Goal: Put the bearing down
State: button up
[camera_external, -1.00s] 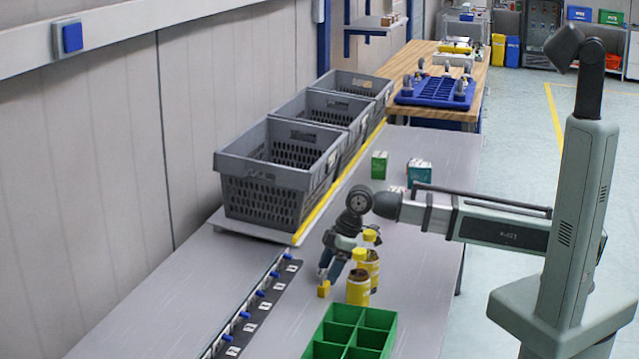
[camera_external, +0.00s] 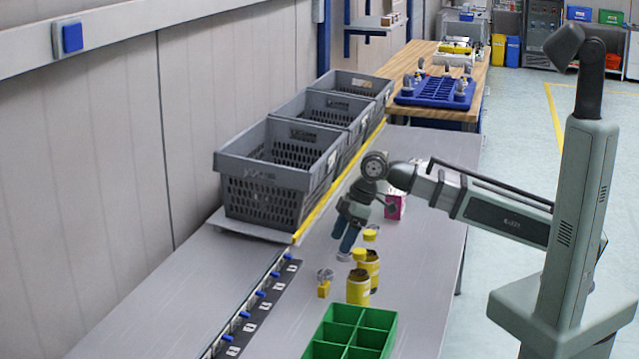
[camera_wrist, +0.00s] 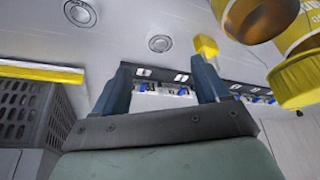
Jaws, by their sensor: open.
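Two round metal bearings lie on the grey table. One bearing (camera_external: 325,275) is just behind a small yellow block (camera_external: 324,290); the other bearing (camera_external: 344,257) is farther back, just below my fingertips in the external view. In the wrist view, one bearing (camera_wrist: 159,43) is beyond the fingers, apart from the yellow block (camera_wrist: 206,45); the other bearing (camera_wrist: 80,12) is at upper left. My gripper (camera_external: 346,247) is open and above the table. The wrist view shows the gripper (camera_wrist: 162,85) with nothing between its fingers.
A green divided tray (camera_external: 345,312) is at the front. Grey crates (camera_external: 265,180) line the wall side. A strip with blue pegs (camera_external: 256,305) runs along the table. A pink box (camera_external: 396,206) stands behind my gripper.

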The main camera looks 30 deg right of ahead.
jog(key=shift+o, duration=0.4)
jog(key=shift+v, duration=1.35)
jog(key=shift+w, duration=0.1)
jog(key=w+m, duration=0.1)
jog(key=w, duration=0.6)
jog(key=n+g, duration=0.3)
jog(key=n, duration=0.6)
send_over(328, 271)
jog(key=w+d, duration=0.1)
jog(key=f, duration=0.6)
jog(key=shift+w+d+f, duration=0.2)
jog(key=shift+f, duration=0.15)
jog(key=shift+s+x, duration=0.25)
jog(key=shift+x, duration=0.75)
jog(key=shift+s+x, duration=0.25)
jog(key=shift+x, duration=0.8)
jog(key=shift+a+f, duration=0.25)
jog(key=shift+f, duration=0.2)
